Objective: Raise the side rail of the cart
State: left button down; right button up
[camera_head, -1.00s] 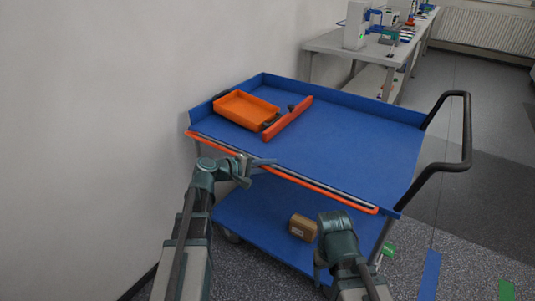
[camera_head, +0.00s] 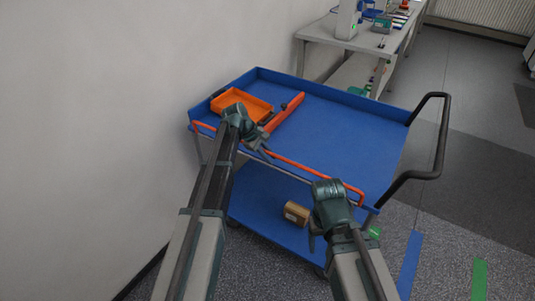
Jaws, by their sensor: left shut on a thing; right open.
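The blue cart (camera_head: 350,135) stands in the middle of the head view. Its orange side rail (camera_head: 312,171) runs along the near long edge of the top deck. The rail stands up from that edge, with its right end bent down to the deck. My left gripper (camera_head: 262,150) is shut on the rail near its middle; my forearm hides part of the rail and the exact contact. My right gripper (camera_head: 316,238) is open and empty, low beside the cart's near side, by the lower shelf.
An orange tray (camera_head: 262,103) and an orange divider bar (camera_head: 285,113) are on the top deck. A black push handle (camera_head: 441,140) is at the right. A wall is at left; a workbench (camera_head: 345,38) stands behind.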

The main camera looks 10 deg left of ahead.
pick_arm(q)
jog(key=shift+w+d+g+y, duration=0.15)
jog(key=shift+w+g+y, duration=0.2)
jog(key=shift+g, duration=0.35)
jog(key=shift+p, duration=0.3)
jog(key=c, duration=0.8)
grip_release()
jog(key=shift+c, duration=0.2)
jog(key=p+v, duration=1.2)
jog(key=v, duration=0.1)
jog(key=shift+w+r+p, duration=0.2)
jog(key=shift+r+p, duration=0.1)
jog(key=shift+r, duration=0.05)
